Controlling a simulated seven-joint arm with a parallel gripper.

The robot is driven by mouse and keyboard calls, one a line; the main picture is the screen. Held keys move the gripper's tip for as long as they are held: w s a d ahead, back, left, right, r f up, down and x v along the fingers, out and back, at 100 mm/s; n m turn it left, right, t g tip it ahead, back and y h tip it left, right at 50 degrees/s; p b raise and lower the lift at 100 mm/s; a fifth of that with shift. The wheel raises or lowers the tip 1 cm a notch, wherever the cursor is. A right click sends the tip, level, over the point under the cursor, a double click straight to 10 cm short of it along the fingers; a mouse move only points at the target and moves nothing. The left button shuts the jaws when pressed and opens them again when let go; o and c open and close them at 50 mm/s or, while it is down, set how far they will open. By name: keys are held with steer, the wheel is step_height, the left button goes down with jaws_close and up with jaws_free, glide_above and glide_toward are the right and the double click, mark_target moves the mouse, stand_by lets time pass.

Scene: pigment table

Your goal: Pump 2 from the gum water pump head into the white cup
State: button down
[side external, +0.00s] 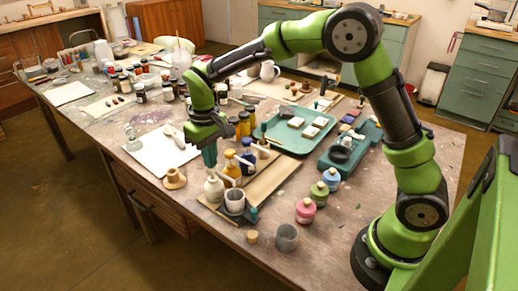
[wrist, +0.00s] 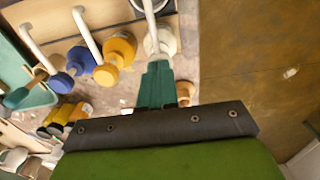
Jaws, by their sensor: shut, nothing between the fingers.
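My gripper (side external: 209,157) points down with its teal fingertips shut and empty. It is just above the white pump bottle (side external: 214,188) at the left end of the wooden board. In the wrist view my shut fingertips (wrist: 155,85) overlap this white pump bottle (wrist: 163,40) and hide part of its head; whether they touch it I cannot tell. A yellow-orange pump bottle (wrist: 115,48) and a blue one (wrist: 80,60) stand in the same row. No label naming gum water is readable.
Pink (side external: 306,211), green (side external: 319,193) and blue jars stand right of the board. A grey cup (side external: 286,237) and a cork (side external: 252,237) are at the front. A teal tray (side external: 290,146) lies behind. White paper (side external: 160,148) lies to the left.

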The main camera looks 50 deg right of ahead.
steer(key=shift+f, duration=0.6)
steer(key=shift+r, duration=1.5)
steer(key=shift+r, duration=0.15)
steer(key=shift+r, duration=2.9)
steer(key=s+d+r+m+t, duration=0.1)
steer(key=s+t, duration=0.1)
steer(key=s, duration=0.5)
steer(key=s+d+r+m+t+y, duration=0.1)
steer(key=s+d+r+t, duration=0.1)
steer(key=s, duration=0.5)
steer(key=s+d+r+m+t+y, duration=0.1)
steer(key=s+d+m+t, duration=0.1)
steer(key=s, duration=0.5)
steer(key=shift+s+r+t, duration=0.2)
steer(key=shift+r+t, duration=0.05)
steer(key=shift+t, duration=0.35)
